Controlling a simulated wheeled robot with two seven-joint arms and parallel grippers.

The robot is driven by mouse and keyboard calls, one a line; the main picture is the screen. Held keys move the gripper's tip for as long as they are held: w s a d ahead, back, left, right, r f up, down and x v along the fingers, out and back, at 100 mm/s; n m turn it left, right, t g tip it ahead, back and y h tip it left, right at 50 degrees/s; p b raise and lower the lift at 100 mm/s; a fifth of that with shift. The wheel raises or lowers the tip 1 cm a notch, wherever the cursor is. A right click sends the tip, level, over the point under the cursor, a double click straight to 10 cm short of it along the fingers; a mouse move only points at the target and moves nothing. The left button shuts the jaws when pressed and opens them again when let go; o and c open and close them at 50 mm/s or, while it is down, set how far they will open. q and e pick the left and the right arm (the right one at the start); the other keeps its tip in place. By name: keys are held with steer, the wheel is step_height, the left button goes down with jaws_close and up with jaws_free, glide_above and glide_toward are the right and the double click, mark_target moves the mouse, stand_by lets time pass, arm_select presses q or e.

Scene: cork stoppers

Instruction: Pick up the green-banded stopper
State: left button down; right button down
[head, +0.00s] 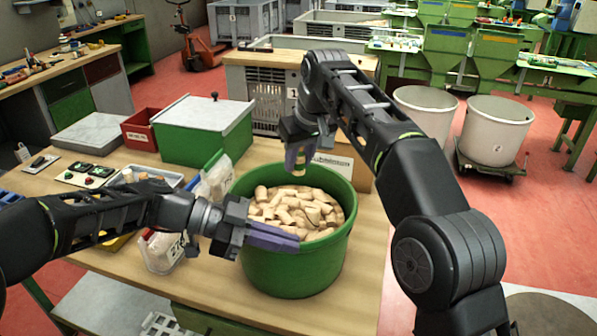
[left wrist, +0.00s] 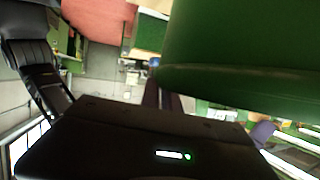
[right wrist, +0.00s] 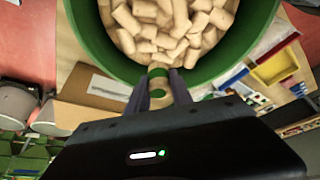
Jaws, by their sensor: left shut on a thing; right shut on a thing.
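The green-banded stopper (right wrist: 157,73) is between the fingers of my right gripper (right wrist: 161,92), a pale cork with a green band around it. In the left wrist view the tub (left wrist: 240,45) fills the upper right, and the grip itself is mostly hidden.
Many plain corks (head: 285,210) fill the tub, which stands on a wooden table (head: 355,285). A cardboard box (head: 345,172) is behind it. A green box with a grey lid (head: 203,125), a red bin (head: 141,130) and clear bags (head: 160,250) stand to the left.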

steer(key=shift+s+d+r, duration=0.3)
steer(key=shift+s, duration=0.2)
steer(key=s+d, duration=0.3)
steer(key=s, duration=0.4)
steer(key=s+d, duration=0.4)
steer(key=s, duration=0.4)
steer(key=shift+d, duration=0.3)
steer(key=shift+f, duration=0.1)
arm_select(q)
steer(key=c, duration=1.5)
jaws_free()
steer(key=shift+v, duration=6)
